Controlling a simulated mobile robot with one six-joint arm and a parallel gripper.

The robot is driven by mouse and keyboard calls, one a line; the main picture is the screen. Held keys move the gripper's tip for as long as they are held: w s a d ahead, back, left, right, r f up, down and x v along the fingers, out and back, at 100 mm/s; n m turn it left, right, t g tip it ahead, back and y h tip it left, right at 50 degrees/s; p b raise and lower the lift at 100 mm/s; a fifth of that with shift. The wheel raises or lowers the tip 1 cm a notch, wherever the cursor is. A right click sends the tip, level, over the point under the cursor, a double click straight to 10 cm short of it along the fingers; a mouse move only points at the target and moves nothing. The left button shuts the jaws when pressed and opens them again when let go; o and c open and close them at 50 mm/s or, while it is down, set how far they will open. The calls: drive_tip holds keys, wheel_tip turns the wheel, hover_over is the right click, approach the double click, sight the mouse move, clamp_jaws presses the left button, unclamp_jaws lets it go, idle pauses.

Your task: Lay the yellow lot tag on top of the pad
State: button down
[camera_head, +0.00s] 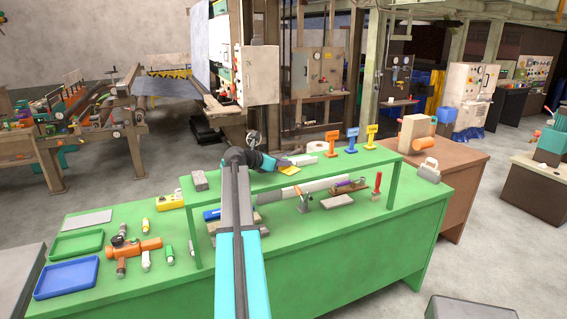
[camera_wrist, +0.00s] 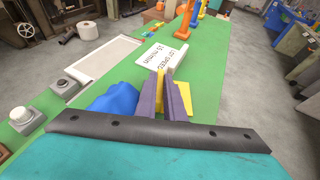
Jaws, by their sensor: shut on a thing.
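My gripper (camera_head: 272,163) is above the green raised shelf. In the wrist view its purple-grey fingers (camera_wrist: 170,82) are shut on the yellow lot tag (camera_wrist: 187,94), which sticks out beside and between them. The tag also shows in the head view (camera_head: 289,171). A white slab with printed text (camera_wrist: 152,62), perhaps the pad, lies on the green surface just beyond the fingertips; in the head view it is a pale patch (camera_head: 301,159) behind the tag. The fingers partly cover it. I cannot tell whether the tag touches it.
A blue lump (camera_wrist: 118,101) lies left of the fingers. A white roll (camera_head: 318,148) and orange, blue and yellow signs (camera_head: 352,138) stand farther along the shelf. A grey block (camera_head: 200,181) is at its left end. Tools and trays (camera_head: 67,277) cover the lower bench.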

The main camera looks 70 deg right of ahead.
drive_tip(key=shift+f, duration=0.1)
drive_tip(key=c, duration=2.2)
unclamp_jaws()
drive_tip(key=shift+o, duration=0.2)
drive_tip(key=shift+r, duration=0.2)
drive_tip(key=b+v, duration=0.2)
drive_tip(key=v, duration=0.8)
drive_tip(key=shift+w+a+b, duration=0.1)
drive_tip(key=shift+a+b, duration=0.05)
drive_tip(key=shift+b, duration=0.25)
drive_tip(key=shift+v, duration=0.85)
drive_tip(key=shift+o, duration=0.4)
